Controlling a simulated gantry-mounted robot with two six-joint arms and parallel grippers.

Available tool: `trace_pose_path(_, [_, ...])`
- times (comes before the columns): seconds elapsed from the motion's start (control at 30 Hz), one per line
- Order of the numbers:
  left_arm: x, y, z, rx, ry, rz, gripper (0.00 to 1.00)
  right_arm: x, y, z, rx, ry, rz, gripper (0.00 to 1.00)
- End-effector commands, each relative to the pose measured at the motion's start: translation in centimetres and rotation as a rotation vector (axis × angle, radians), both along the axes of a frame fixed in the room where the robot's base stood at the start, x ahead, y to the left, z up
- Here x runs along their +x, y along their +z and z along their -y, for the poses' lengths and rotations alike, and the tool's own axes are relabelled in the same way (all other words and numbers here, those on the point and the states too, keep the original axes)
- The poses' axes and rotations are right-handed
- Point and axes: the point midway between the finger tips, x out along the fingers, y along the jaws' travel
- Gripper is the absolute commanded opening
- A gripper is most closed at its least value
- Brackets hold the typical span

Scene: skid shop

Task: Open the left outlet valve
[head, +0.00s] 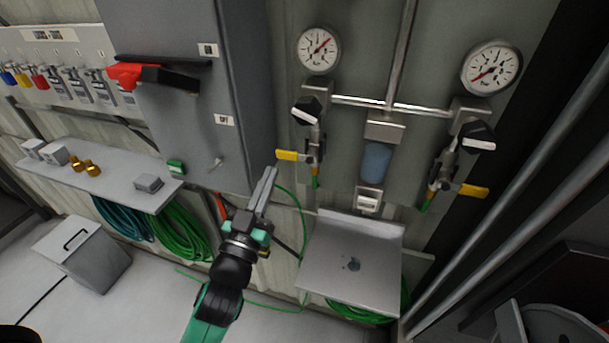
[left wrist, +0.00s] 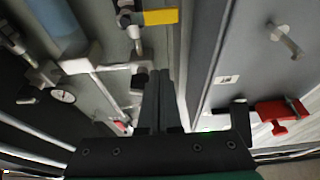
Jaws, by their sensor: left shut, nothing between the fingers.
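The left outlet valve (head: 313,150) is a metal fitting on the wall panel under the left gauge (head: 318,49). Its yellow lever (head: 292,156) points left, roughly level, across the pipe. In the left wrist view the yellow lever (left wrist: 160,16) shows at the top, beyond the fingertips. My left gripper (head: 270,174) is shut and empty, fingers pointing up, just below and left of the lever in the head view; I see no contact. The left gripper also shows in the left wrist view (left wrist: 159,74). My right gripper is not in view.
A right valve with a yellow lever (head: 473,190) sits under the right gauge (head: 490,67). Black knobs, a blue filter bowl (head: 376,162) and a metal shelf (head: 350,268) are near. A grey cabinet (head: 180,60) with a red-and-black handle (head: 150,76) stands left. Green hoses hang below.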

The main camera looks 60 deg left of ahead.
Motion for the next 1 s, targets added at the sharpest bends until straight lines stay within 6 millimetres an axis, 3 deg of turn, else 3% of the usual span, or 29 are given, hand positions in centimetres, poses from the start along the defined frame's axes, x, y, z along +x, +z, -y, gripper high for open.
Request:
trace_pose_path(0.47, [0.5, 0.4, -0.6, 0.001, 0.005, 0.002, 0.00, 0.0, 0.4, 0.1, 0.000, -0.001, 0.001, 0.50])
trace_pose_path(0.93, [6.8, 3.7, -6.6, 0.001, 0.005, 0.002, 0.00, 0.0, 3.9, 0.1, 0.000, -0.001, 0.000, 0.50])
trace_pose_path(0.97, [7.1, 3.6, -6.9, 0.001, 0.005, 0.002, 0.00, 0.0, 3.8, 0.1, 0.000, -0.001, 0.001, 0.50])
trace_pose_path(1.0, [7.0, 1.8, -6.7, -0.002, 0.004, -0.003, 0.00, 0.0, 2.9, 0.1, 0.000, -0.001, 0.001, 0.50])
